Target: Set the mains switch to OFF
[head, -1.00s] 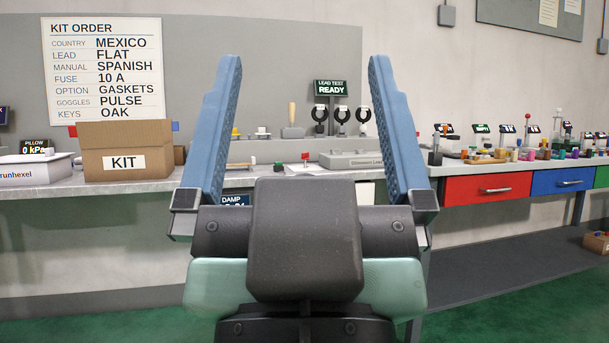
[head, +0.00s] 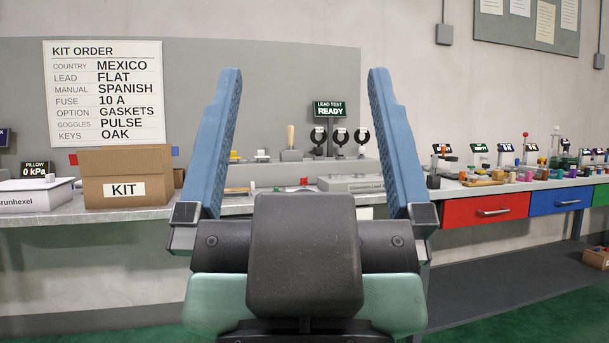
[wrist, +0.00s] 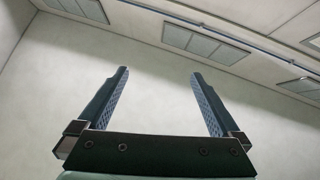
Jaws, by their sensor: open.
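My gripper (head: 304,85) stands upright in front of the head camera, its two blue fingers wide apart with nothing between them. In the wrist view my gripper (wrist: 158,75) is also open and empty, with only bare wall and ceiling beyond it. I cannot make out a mains switch in either view. A lead test display (head: 330,109) reading READY stands on the bench behind the gripper. My gripper and wrist hide part of the bench.
A grey bench (head: 40,217) runs along the wall, with a cardboard KIT box (head: 130,165) and a kit order board (head: 104,94). On the right, a bench with a red drawer (head: 470,210) and blue drawer (head: 560,201) carries many small items. Green floor (head: 500,322) lies in front.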

